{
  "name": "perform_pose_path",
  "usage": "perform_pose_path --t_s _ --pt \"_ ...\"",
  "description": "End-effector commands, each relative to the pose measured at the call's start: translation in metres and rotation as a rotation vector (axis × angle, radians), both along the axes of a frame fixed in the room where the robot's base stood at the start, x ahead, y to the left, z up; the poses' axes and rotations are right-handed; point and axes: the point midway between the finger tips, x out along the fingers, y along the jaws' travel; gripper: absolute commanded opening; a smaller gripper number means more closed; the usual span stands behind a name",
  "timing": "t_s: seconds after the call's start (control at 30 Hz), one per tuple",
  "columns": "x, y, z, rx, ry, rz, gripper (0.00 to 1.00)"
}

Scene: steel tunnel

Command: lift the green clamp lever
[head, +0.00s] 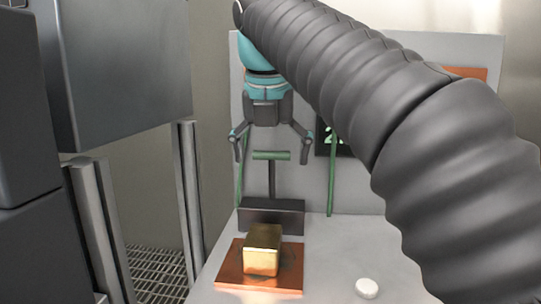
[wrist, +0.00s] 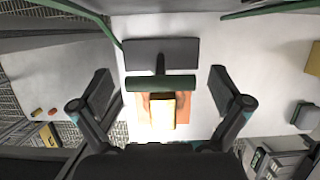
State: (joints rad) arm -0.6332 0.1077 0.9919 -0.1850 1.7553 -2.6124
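The green clamp lever (head: 271,155) is a T shape with a green crossbar on a dark upright stem. The stem rises from a dark block (head: 271,214) on the light table. My gripper (head: 270,158) is open, its two fingers apart on either side of the crossbar as seen in the head view. In the wrist view the green crossbar (wrist: 161,83) lies between the open fingers (wrist: 161,92), with clear gaps on both sides. No finger appears to touch it. How far the fingertips are above or level with the bar is hard to tell.
A gold block (head: 262,250) sits on a copper plate (head: 270,276) in front of the dark block. A white round disc (head: 367,288) lies to the right on the table. Green posts (head: 332,175) stand near the back panel (head: 370,185). Dark cabinets (head: 120,70) stand at left.

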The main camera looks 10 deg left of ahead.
Motion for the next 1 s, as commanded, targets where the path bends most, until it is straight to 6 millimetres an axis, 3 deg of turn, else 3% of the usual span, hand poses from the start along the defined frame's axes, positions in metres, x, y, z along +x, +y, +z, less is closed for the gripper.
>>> perform_pose_path --t_s 0.27,0.93,1.0 --pt "-0.001 0.000 0.001 -0.001 0.002 0.001 1.00" --pt "-0.017 0.000 0.048 -0.001 0.001 0.002 1.00" --pt "-0.025 0.000 0.048 0.000 0.001 0.004 1.00"
